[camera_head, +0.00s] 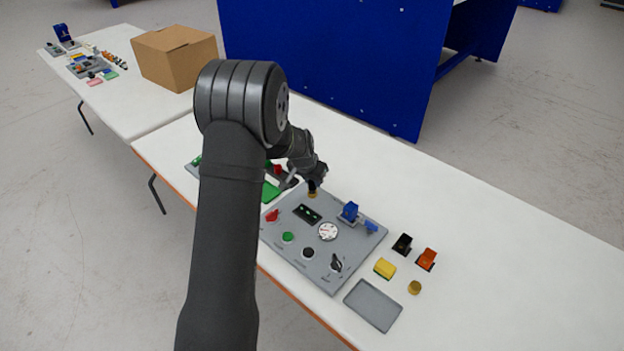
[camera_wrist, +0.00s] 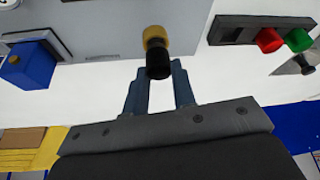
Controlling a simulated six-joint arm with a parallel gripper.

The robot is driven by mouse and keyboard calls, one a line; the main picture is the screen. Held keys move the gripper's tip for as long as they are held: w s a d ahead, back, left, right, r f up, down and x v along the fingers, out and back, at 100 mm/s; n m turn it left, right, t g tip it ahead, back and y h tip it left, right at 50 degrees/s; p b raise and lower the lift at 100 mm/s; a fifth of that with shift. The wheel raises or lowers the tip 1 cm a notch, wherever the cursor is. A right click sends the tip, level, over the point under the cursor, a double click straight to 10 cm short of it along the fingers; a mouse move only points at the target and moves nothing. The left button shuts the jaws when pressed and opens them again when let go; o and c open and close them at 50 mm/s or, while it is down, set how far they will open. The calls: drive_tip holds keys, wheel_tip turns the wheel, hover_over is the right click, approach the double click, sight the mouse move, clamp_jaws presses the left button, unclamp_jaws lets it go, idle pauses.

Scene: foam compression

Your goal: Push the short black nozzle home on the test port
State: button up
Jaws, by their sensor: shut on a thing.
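The black nozzle (camera_wrist: 158,62) is short and round, and sits between the two fingertips of my gripper (camera_wrist: 160,72), which is shut on it. In the wrist view the nozzle lines up with the brass-coloured test port (camera_wrist: 155,35) and overlaps it. I cannot tell how far it is seated. In the head view my gripper (camera_head: 313,181) is at the back edge of the grey panel (camera_head: 296,222), over the brass port (camera_head: 312,195). The arm and gripper partly hide this spot.
The panel carries a white gauge (camera_head: 327,231), a blue valve (camera_head: 350,211), a red knob (camera_head: 272,215) and a black selector (camera_head: 336,263). To its right are black (camera_head: 402,244), orange (camera_head: 427,258) and yellow (camera_head: 385,268) parts, and a grey tray (camera_head: 373,305). The table's right end is clear.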

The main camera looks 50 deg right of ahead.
drive_tip(key=shift+f, duration=0.75)
drive_tip(key=o, duration=1.1)
drive_tip(key=shift+c, duration=0.2)
drive_tip(key=v, duration=1.7)
drive_tip(key=shift+r, duration=0.2)
drive_tip(key=x, duration=1.7)
drive_tip(key=shift+f, duration=0.2)
